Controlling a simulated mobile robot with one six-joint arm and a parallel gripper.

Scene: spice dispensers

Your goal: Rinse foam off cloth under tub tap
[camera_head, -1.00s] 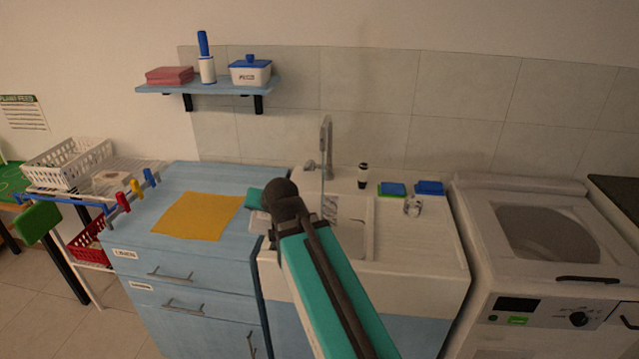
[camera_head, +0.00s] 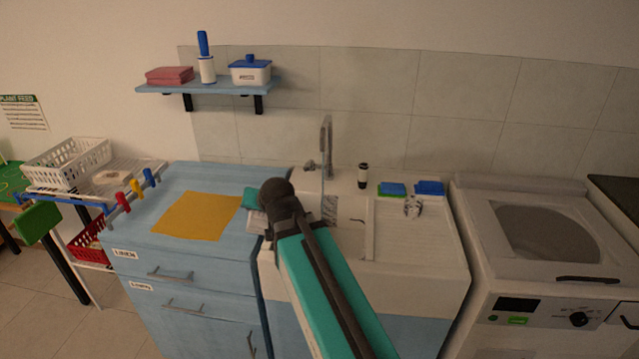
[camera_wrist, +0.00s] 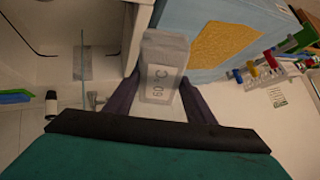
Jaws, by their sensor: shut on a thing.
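My gripper (camera_wrist: 160,90) is shut on a folded grey-white cloth (camera_wrist: 165,62) with a tag reading "60 °C". Its dark fingers lie on either side of the cloth. In the head view, my arm hides most of the gripper, and a pale bit of the cloth shows left of the wrist, near the cabinet's right edge. The metal tap (camera_head: 326,145) stands at the back of the white tub (camera_head: 350,235), right of my gripper. A thin pale line like running water hangs below its spout, apart from the cloth. I cannot make out foam on the cloth.
The blue cabinet (camera_head: 180,258) left of the tub bears a yellow cloth (camera_head: 197,216). A small dark bottle (camera_head: 363,175) and blue and green sponges (camera_head: 392,189) stand behind the ribbed drainboard. A washing machine (camera_head: 540,250) is at right, a rack with baskets at far left.

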